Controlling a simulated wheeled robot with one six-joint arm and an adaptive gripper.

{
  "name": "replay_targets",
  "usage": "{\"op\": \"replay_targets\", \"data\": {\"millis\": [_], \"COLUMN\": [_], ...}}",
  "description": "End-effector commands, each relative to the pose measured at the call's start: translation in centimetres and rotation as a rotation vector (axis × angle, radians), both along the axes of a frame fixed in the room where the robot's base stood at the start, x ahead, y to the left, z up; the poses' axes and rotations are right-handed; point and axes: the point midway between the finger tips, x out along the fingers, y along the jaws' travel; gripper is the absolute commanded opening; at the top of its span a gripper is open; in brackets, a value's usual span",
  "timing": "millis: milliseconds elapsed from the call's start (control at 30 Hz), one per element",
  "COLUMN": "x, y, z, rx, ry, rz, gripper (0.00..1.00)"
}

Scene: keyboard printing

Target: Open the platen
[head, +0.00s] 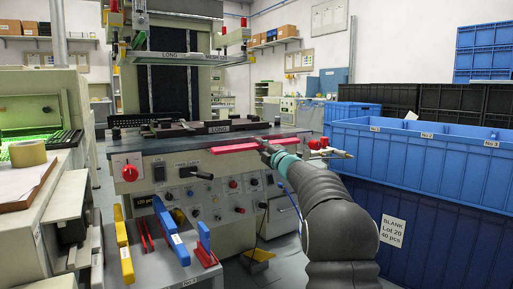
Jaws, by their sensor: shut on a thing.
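The printing machine (180,165) stands in the middle of the head view, with a dark flat plate (190,128) on its top and a raised frame labelled "LONG" and "MESH" above it. A long red bar (234,148) runs along the front edge of the machine top. My arm reaches in from the lower right. My gripper (266,149) is at the right half of the red bar and is shut on it. The fingertips are small here, and the exact grip is partly hidden by the gripper itself.
Blue crates (425,150) stacked at the right stand close to my arm. A front rack (155,255) holds yellow, red and blue tools. At the left are a bench with a tape roll (28,153) and a green-lit unit (35,140). A red knob (129,173) is on the machine front.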

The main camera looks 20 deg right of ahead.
Motion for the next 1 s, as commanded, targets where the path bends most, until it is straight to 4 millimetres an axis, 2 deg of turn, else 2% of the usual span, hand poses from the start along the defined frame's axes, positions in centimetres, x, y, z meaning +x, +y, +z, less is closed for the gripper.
{"op": "replay_targets", "data": {"millis": [233,267,333,367,533,767,1000], "x": [0.0,0.0,0.0,0.1,0.2,-0.2,-3.4], "y": [0.5,0.6,0.8,1.0,1.5,1.4,0.5], "z": [0.1,0.1,0.0,0.0,0.0,-0.1,-0.7], "rx": [-0.003,-0.003,-0.004,-0.003,-0.003,-0.002,-0.002], "ry": [-0.001,-0.001,-0.001,-0.001,-0.001,0.001,0.001], "rz": [0.004,0.006,0.009,0.012,0.019,0.018,0.016], "gripper": [0.00,0.21,0.38,0.42,0.42,0.42,0.42]}}
